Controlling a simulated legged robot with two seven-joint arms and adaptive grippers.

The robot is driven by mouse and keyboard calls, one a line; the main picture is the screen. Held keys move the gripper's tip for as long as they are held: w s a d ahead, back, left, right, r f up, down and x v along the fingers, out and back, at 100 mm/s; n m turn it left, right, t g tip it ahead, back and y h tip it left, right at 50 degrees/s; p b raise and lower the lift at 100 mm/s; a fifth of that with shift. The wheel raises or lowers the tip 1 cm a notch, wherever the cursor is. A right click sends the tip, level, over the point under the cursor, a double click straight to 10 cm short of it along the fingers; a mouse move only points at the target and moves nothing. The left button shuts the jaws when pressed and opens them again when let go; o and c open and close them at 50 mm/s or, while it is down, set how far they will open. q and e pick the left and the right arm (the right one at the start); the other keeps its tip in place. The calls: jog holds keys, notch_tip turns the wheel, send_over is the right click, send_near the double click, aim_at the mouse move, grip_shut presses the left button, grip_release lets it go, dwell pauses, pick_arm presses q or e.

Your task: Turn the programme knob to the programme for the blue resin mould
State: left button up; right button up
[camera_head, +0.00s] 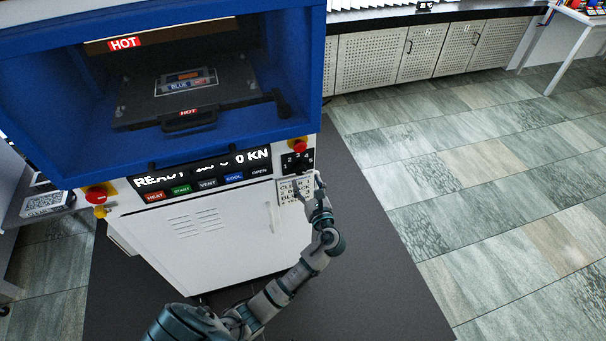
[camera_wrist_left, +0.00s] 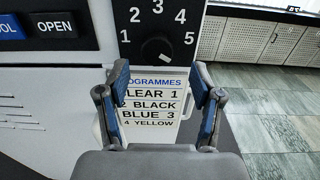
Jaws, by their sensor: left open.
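The programme knob (camera_wrist_left: 157,50) is a dark round knob on a black plate with numbers 1 to 5 around it. A small light mark shows at its lower right; I cannot tell which number it marks. The programme card (camera_wrist_left: 150,112) below lists blue as 3. In the head view the knob plate (camera_head: 297,161) is at the press's right front corner. My left gripper (camera_wrist_left: 160,78) is open, its fingers apart on either side below the knob, empty. In the head view it (camera_head: 318,183) is beside the card. The mould (camera_head: 190,81), labelled blue, lies inside the press. My right gripper is not in view.
A red stop button (camera_head: 298,145) sits just above the knob plate, and another (camera_head: 96,193) is at the left. A row of buttons, including OPEN (camera_wrist_left: 54,27), lies left of the knob. HOT signs mark the press chamber. Floor to the right is clear.

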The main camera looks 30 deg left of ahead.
aim_at(302, 172)
pick_arm(q)
jog(key=x, duration=0.4)
jog(key=shift+w+a+f, duration=0.1)
jog(key=shift+w+a, duration=0.05)
jog(key=shift+a, duration=0.5)
jog(key=shift+d, duration=0.3)
jog(key=c, duration=1.1)
